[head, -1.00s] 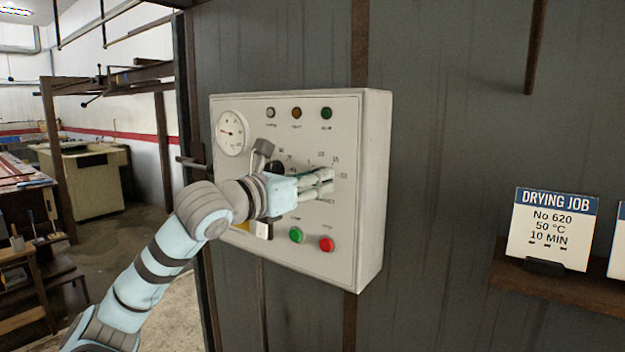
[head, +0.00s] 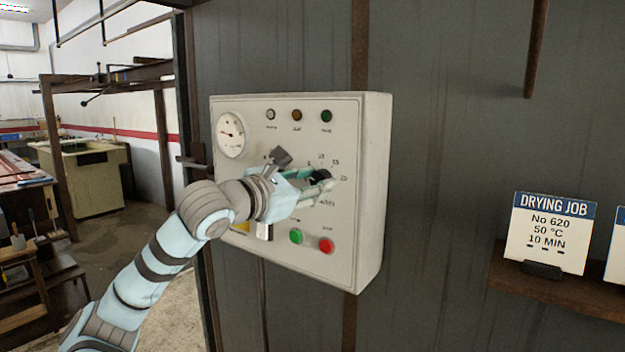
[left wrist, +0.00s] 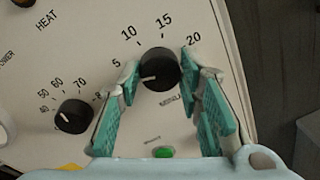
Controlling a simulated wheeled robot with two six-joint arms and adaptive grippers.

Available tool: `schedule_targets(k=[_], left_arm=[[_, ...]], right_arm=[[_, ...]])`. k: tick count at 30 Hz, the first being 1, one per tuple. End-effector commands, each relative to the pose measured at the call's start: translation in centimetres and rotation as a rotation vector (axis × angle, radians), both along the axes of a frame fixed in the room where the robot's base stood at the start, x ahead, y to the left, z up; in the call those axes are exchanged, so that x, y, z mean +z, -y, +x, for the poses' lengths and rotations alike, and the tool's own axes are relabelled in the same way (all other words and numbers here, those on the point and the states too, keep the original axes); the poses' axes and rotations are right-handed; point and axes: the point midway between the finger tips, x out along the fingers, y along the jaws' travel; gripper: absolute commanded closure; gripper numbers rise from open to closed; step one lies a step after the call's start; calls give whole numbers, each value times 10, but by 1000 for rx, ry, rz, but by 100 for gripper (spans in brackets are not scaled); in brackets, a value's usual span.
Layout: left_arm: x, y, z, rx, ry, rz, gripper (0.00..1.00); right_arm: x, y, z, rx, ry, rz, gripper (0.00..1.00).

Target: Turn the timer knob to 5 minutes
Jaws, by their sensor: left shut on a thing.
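The black timer knob (left wrist: 160,68) shows in the left wrist view, with 5, 10, 15 and 20 printed around it. Its white pointer line points left and slightly down, below the 5 mark. My left gripper (left wrist: 160,72) is shut on the knob, one teal finger on each side. In the head view the gripper (head: 318,182) is at the panel's right half, and the knob (head: 320,176) is partly hidden by the fingers. The left finger may hide the zero mark. My right gripper is not in view.
The grey control box (head: 375,190) is on a metal wall. A second black knob (left wrist: 74,116), marked in heat values, sits left of the timer. Green (head: 296,236) and red (head: 326,245) buttons lie below. A drying job card (head: 548,232) stands on a shelf at right.

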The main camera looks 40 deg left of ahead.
Motion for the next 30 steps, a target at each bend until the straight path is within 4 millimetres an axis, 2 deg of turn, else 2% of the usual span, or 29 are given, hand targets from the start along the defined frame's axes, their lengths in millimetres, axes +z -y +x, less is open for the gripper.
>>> schedule_targets(k=[12, 30], left_arm=[[2, 0, 0, 3, -26, 249, 95], [2, 0, 0, 3, -29, 302, 95]], right_arm=[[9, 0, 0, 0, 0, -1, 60], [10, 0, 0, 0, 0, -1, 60]])
